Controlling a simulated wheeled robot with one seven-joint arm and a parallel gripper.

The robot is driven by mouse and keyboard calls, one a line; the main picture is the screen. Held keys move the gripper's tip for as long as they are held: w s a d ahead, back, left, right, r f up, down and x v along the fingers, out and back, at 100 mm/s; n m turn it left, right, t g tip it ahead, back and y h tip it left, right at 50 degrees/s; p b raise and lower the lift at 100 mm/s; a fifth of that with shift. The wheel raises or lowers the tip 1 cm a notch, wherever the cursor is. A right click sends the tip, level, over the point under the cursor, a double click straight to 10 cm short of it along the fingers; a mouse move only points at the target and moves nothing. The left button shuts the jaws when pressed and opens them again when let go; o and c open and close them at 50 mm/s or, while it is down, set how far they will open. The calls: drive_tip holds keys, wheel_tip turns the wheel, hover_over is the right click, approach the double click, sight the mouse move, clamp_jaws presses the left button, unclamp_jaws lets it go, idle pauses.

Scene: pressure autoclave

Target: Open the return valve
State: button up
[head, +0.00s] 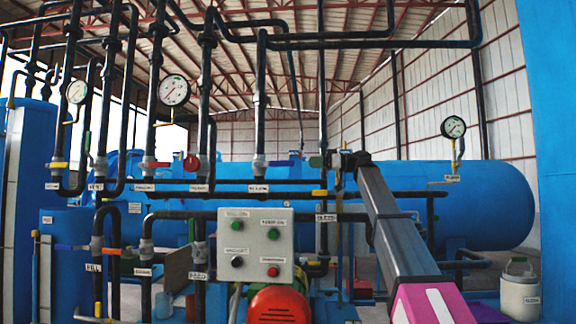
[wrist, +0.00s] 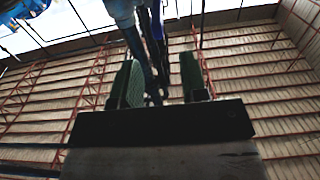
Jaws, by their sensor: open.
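My gripper (head: 345,160) is at the end of my raised arm, right of centre in the head view. I cannot tell whether a finger touches the handle or pipe. The pipe labels are too small to read surely, so I cannot tell which valve is the return valve.
A grey control box (head: 255,245) with buttons stands in front, above a red motor (head: 278,303). The large blue autoclave tank (head: 455,200) lies behind. Other valve handles, including a blue one (head: 280,163) and a yellow one (head: 320,192), crowd the pipes nearby. A white canister (head: 520,290) stands at right.

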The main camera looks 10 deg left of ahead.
sight(286, 162)
drive_tip(key=a, duration=1)
drive_tip(key=shift+s+a+r, duration=0.1)
drive_tip(key=shift+a+r, duration=0.05)
drive_tip(key=shift+a, duration=0.25)
clamp_jaws()
